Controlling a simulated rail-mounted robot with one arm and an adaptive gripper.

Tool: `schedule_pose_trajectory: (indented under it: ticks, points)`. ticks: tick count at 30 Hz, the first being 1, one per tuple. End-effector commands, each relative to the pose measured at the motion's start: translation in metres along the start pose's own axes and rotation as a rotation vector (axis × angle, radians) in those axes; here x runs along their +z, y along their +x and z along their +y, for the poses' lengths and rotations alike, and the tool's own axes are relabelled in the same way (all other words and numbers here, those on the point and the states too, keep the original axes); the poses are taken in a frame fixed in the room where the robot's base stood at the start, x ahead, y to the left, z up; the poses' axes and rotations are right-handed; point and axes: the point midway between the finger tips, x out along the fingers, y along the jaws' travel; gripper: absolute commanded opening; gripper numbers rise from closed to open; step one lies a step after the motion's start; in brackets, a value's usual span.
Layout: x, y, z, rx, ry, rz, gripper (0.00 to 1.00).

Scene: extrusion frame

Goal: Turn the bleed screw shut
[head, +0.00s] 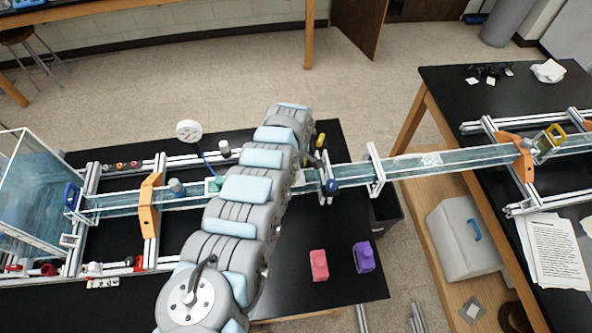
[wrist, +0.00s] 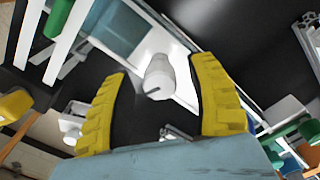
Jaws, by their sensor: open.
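In the wrist view, a white, round-headed piece with a dark slot, which looks like the bleed screw (wrist: 158,80), sits between and beyond the fingertips. My gripper (wrist: 160,68) is open, with one yellow ribbed finger on each side of it. No contact with the piece is visible, and the depth gap is hard to judge. In the head view, yellow parts of my gripper (head: 319,147) show just past the end of my arm, above the channel. I cannot make out the screw in the head view; my arm covers part of the channel there.
The clear water channel (head: 118,201) runs across the black bench in its extrusion frame, with an orange bracket (head: 148,205) and a white round gauge (head: 188,130).

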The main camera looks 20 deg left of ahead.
Motion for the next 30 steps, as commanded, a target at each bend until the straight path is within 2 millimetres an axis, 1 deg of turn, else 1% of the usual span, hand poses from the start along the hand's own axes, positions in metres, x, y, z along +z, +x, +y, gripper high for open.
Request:
schedule_pose_trajectory:
  ticks: [8,11,12,14,15,23,30]
  points:
    - [0.0005,0.0009,-0.0001,-0.001,0.001,0.000,0.58]
    - [0.0005,0.0009,-0.0001,-0.001,0.001,0.000,0.32]
    - [0.0006,0.0009,-0.0001,-0.001,0.001,0.000,0.21]
    - [0.0007,0.0010,-0.0002,-0.001,0.001,-0.001,0.03]
    - [0.0007,0.0010,-0.0002,-0.001,0.001,-0.001,0.00]
    - [0.0009,0.0008,-0.0003,-0.001,0.019,0.000,0.00]
    - [0.0019,0.0006,-0.0005,-0.002,0.121,-0.001,0.00]
